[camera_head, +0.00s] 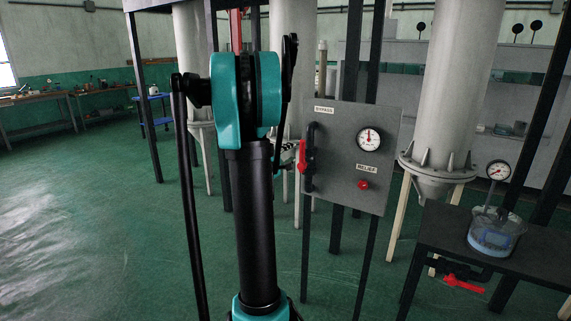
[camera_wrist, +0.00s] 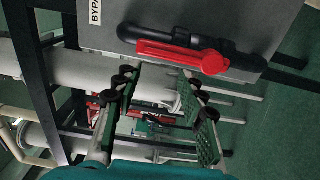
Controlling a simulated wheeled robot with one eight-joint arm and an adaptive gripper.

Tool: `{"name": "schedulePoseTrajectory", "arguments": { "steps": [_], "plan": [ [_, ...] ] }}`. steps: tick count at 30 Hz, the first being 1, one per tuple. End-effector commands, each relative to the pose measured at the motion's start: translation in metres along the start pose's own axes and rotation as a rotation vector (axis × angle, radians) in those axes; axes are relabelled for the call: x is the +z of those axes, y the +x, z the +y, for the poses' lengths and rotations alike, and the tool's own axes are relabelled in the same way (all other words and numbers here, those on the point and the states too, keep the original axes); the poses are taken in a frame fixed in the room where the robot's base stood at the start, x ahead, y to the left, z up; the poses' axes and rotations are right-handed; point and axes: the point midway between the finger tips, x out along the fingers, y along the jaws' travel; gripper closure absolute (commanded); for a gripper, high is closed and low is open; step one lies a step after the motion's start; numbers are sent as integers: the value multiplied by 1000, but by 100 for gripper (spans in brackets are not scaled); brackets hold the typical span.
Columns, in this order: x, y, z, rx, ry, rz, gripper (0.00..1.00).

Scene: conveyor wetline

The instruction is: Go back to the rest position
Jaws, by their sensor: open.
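My gripper (camera_wrist: 158,88) is open and empty in the wrist view, its two fingers spread apart with green pads. The red bypass lever (camera_wrist: 180,55) on a black pipe lies just beyond the fingertips, near the top of that view, apart from them. In the head view my arm stands upright in the middle and mostly hides the gripper. The red bypass lever (camera_head: 304,156) shows just right of the arm, on the left side of the grey panel (camera_head: 335,150). It hangs roughly upright in that view.
The panel bears a gauge (camera_head: 369,139) and a red relief button (camera_head: 363,184). A dark table (camera_head: 545,255) at right holds a beaker (camera_head: 495,236) of bluish liquid, with a red valve handle (camera_head: 463,284) below. Tanks and black posts stand behind. The green floor at left is clear.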

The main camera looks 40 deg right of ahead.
Motion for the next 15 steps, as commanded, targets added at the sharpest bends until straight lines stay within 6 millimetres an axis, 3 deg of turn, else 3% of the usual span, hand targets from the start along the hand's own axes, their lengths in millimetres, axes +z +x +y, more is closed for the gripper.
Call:
{"name": "schedulePoseTrajectory", "arguments": {
  "steps": [15],
  "plan": [
    [-2,-7,0,0,1,3,60]
  ]
}}
